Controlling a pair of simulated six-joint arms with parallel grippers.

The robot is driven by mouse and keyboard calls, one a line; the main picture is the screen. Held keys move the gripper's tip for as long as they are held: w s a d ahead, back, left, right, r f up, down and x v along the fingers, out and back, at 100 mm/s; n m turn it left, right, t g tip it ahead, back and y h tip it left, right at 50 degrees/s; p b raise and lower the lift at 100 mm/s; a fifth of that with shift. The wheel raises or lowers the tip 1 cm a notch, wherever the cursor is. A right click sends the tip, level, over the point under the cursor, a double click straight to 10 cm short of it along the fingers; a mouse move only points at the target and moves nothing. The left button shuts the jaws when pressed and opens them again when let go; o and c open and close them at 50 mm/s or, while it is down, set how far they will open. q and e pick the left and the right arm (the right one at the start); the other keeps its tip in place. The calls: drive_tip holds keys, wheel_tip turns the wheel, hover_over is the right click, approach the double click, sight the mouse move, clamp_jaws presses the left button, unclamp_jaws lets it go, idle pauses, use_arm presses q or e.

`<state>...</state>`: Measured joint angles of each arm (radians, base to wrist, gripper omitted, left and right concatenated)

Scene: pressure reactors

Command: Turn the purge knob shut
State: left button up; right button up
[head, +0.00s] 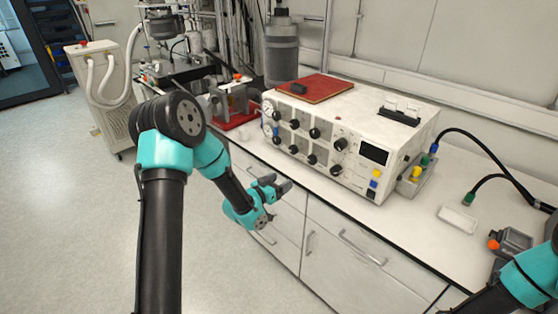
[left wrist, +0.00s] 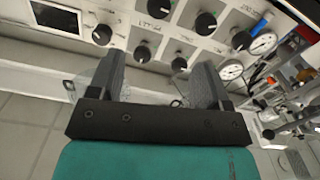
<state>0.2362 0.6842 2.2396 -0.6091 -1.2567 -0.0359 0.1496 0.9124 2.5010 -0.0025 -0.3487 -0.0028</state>
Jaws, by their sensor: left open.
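A white control box (head: 352,122) stands on the bench, with several round black knobs in rows on its front panel. The panel's labels are too small to read, so I cannot tell which knob is the purge knob. My left gripper (head: 277,185) is in front of and below the panel, apart from it, near the bench's front edge. In the left wrist view its two fingers (left wrist: 160,68) are spread with nothing between them. Knobs such as a lower-row knob (left wrist: 142,54) and another knob (left wrist: 180,63) show beyond the fingertips. My right gripper is not visible.
Two gauges sit at the panel's left end, and a dark screen (head: 374,153) at its right. A red-brown pad (head: 315,88) lies on the box. The bench edge and drawers lie below my left gripper.

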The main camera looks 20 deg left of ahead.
sight(311, 161)
use_arm(q)
drive_tip(key=shift+r, duration=0.2)
drive_tip(key=shift+w, duration=0.1)
drive_tip(key=x, duration=1.7)
drive_tip(key=shift+w+d+r, duration=0.1)
drive_tip(key=shift+r, duration=0.05)
drive_tip(key=shift+c, duration=0.3)
drive_tip(key=c, duration=0.9)
drive_tip(key=shift+o, duration=0.2)
